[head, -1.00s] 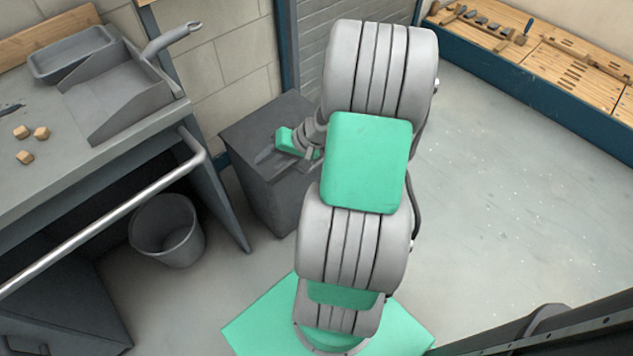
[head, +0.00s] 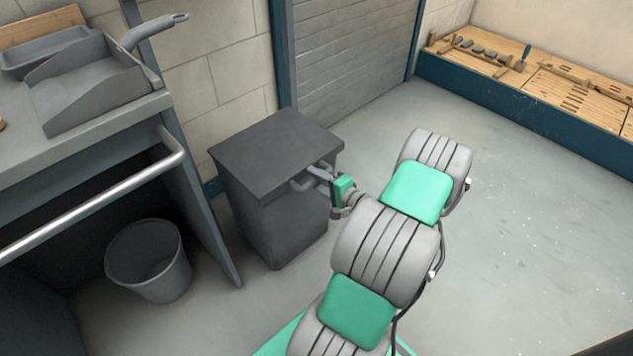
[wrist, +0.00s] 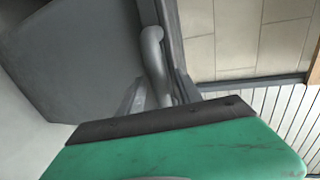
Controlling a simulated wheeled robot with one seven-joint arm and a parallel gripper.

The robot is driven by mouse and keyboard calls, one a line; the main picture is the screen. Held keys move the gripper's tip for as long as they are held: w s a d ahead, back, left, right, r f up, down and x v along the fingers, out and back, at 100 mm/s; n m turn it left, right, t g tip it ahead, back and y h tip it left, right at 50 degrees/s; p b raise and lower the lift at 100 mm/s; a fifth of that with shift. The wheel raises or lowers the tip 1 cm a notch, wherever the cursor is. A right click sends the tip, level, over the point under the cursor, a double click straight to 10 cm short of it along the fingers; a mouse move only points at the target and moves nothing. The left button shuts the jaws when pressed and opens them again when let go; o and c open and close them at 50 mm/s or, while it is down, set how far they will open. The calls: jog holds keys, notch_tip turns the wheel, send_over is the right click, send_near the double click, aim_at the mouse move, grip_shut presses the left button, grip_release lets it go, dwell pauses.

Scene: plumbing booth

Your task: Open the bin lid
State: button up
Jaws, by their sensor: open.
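The dark grey bin (head: 275,228) stands on the floor against the wall, left of my arm. Its flat lid (head: 275,145) lies closed on top. A grey bar handle (head: 300,184) sticks out at the lid's right front edge. My gripper (head: 318,175) is at this handle, reaching in from the right. In the wrist view, the handle (wrist: 152,48) runs down from above to between the two open fingers (wrist: 155,93). The bin body (wrist: 85,55) fills the left there. Whether a finger touches the handle, I cannot tell.
A bench (head: 130,112) with a grey scoop (head: 95,85) and a metal rail (head: 90,205) stands at left. An open bucket (head: 150,258) sits below it. The floor (head: 520,215) at right is clear, up to a low wooden platform (head: 560,75).

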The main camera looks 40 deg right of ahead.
grip_shut()
dwell(0.4)
dwell(1.0)
